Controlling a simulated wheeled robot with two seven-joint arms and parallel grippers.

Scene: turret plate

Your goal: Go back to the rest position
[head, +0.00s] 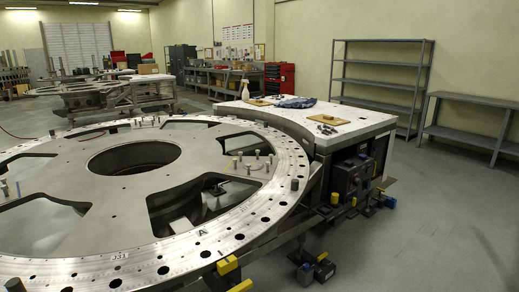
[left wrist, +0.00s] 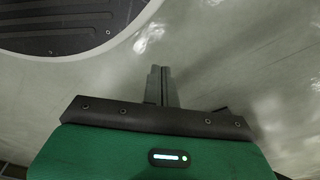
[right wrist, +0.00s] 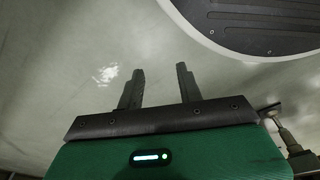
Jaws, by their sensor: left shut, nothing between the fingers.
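My left gripper (left wrist: 160,72) shows in the left wrist view with its two fingers together and nothing between them, above the pale floor. My right gripper (right wrist: 159,72) shows in the right wrist view with its fingers apart and nothing between them, also above the floor. Neither gripper is in the head view. The large round metal turret plate (head: 125,203) fills the left of the head view, with a round central hole, wide cut-outs and a ring of holes around its rim. Several pins and bolts stand on it.
A white-topped bench (head: 352,114) stands behind the plate, with a spray bottle (head: 245,90), a blue cloth (head: 296,102) and small tools. Yellow-ended blocks (head: 228,265) sit at the plate's near edge. Grey shelving (head: 382,84) stands at the back right. The floor (head: 420,230) at right is clear.

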